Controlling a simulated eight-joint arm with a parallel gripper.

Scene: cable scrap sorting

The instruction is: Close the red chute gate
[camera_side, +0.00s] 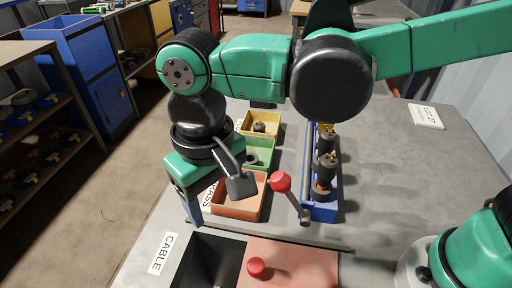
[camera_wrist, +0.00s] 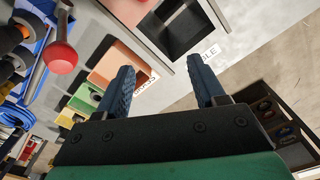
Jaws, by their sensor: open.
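The chute gate is a flat salmon-red plate (camera_side: 300,268) with a round red knob (camera_side: 256,267) on top. It lies to the right of a dark square chute opening (camera_side: 207,262), which is uncovered. The opening also shows at the top of the wrist view (camera_wrist: 190,25), with part of the plate (camera_wrist: 128,8) left of it. My gripper (camera_wrist: 160,76) is open, with nothing between its two blue fingers. In the side view my gripper (camera_side: 192,205) hangs above the table, behind the opening and apart from the knob. One finger is largely hidden there.
A lever with a red ball (camera_side: 281,181) stands up behind the plate. Orange (camera_side: 240,213), green and yellow bins (camera_side: 270,131) run back behind my gripper. A blue rack (camera_side: 322,211) holds dark cylindrical parts. A CABLE label (camera_side: 163,253) lies left of the opening.

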